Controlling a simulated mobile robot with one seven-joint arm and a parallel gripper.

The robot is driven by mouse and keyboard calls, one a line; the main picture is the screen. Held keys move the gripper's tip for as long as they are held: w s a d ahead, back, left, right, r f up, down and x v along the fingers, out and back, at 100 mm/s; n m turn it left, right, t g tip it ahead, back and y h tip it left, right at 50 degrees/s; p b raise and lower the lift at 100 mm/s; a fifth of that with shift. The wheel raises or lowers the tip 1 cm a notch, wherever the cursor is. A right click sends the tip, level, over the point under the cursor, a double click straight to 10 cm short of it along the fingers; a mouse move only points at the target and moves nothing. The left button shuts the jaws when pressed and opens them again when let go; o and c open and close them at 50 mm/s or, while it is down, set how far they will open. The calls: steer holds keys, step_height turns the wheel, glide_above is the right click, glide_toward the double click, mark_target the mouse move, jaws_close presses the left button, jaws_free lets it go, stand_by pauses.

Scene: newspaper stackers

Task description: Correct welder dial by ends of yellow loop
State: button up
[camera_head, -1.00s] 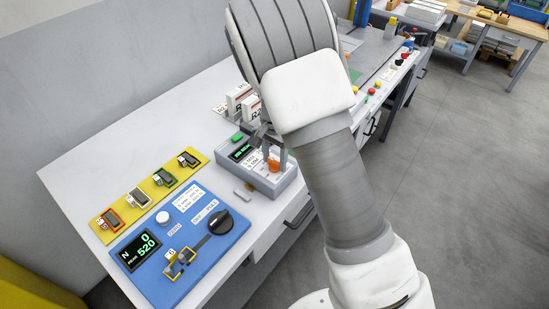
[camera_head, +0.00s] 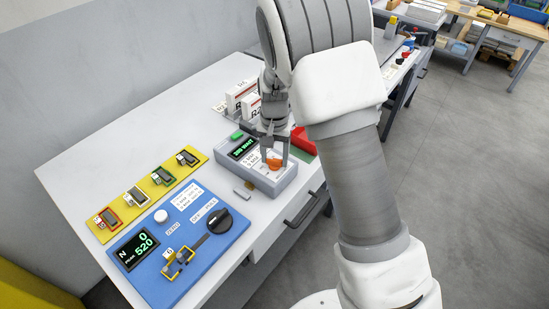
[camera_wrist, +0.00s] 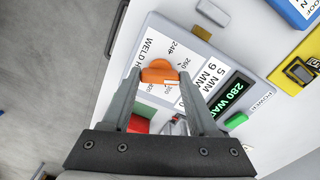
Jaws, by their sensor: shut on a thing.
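The grey welder box (camera_head: 284,180) sits on the white bench, with a lit green display reading 280 watts (camera_wrist: 232,100), a green button (camera_wrist: 235,121) and a printed dial scale. Its orange dial (camera_wrist: 158,74) also shows in the head view (camera_head: 274,163). My gripper (camera_wrist: 160,80) points down at the welder, its two fingers shut on the orange dial, one on each side. Some scale figures are hidden by the fingers. A yellow loop-like piece (camera_head: 178,262) sits at the clamp of the blue tester (camera_head: 150,285), whose display (camera_head: 137,251) reads N 0, peak 520.
A yellow tray (camera_head: 113,231) holds several small framed pieces left of the welder. White labelled boxes (camera_head: 240,95) stand behind the welder, and a red bin (camera_head: 303,143) is to its right. A small grey block (camera_head: 243,189) lies in front. The bench's left part is clear.

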mark_target(275, 159)
steer(key=shift+n+b, duration=0.55)
steer(key=shift+n, duration=1.65)
steer(key=o, duration=1.4)
steer(key=shift+r, duration=0.1)
step_height(275, 159, up, 17)
steer(key=shift+r+p, duration=0.15)
steer(key=shift+p, duration=0.3)
